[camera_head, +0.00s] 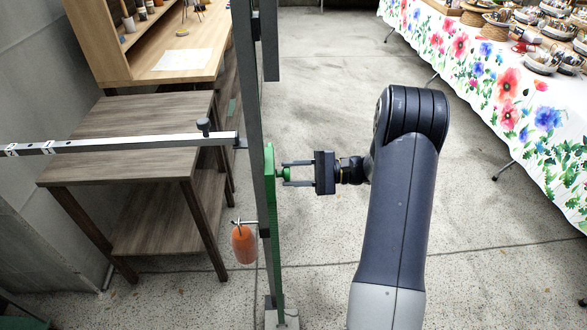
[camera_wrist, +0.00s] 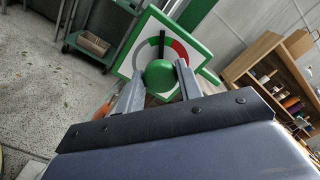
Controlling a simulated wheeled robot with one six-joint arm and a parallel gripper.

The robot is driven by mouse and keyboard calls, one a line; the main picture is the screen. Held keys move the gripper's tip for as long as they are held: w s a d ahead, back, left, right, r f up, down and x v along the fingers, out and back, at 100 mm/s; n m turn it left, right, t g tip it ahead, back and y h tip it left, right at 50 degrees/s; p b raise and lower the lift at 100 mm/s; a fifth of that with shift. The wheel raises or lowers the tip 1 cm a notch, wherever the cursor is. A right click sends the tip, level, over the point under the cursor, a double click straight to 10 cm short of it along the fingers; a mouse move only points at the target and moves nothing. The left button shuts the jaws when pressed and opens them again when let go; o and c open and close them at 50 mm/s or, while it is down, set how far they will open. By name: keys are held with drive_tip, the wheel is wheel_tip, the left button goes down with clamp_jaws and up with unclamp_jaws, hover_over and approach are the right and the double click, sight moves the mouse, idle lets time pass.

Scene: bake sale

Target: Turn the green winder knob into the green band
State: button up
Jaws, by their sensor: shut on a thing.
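The green winder knob (camera_head: 287,174) sticks out from the right face of an upright green panel (camera_head: 271,215), seen edge-on in the head view. My gripper (camera_head: 284,174) is shut on the knob from the right. In the wrist view the round green knob (camera_wrist: 161,76) sits between my two fingers. Behind it is a white dial face (camera_wrist: 140,58) with a green border. A dark pointer (camera_wrist: 162,42) stands near the top of the dial, with a red arc (camera_wrist: 180,50) right of it and a greyish arc left.
A grey post (camera_head: 244,70) carries the panel. A long metal bar (camera_head: 120,145) reaches left from it over a brown wooden table (camera_head: 130,115). An orange weight (camera_head: 243,245) hangs beside the post. A flowered table (camera_head: 500,85) stands at right, with clear floor between.

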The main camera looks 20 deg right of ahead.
drive_tip(key=shift+m, duration=0.4)
drive_tip(key=o, duration=0.9)
drive_tip(key=shift+o, duration=0.2)
drive_tip(key=shift+d, duration=0.15)
drive_tip(key=s+d, duration=0.2)
drive_tip(key=d, duration=0.8)
drive_tip(key=shift+d, duration=0.2)
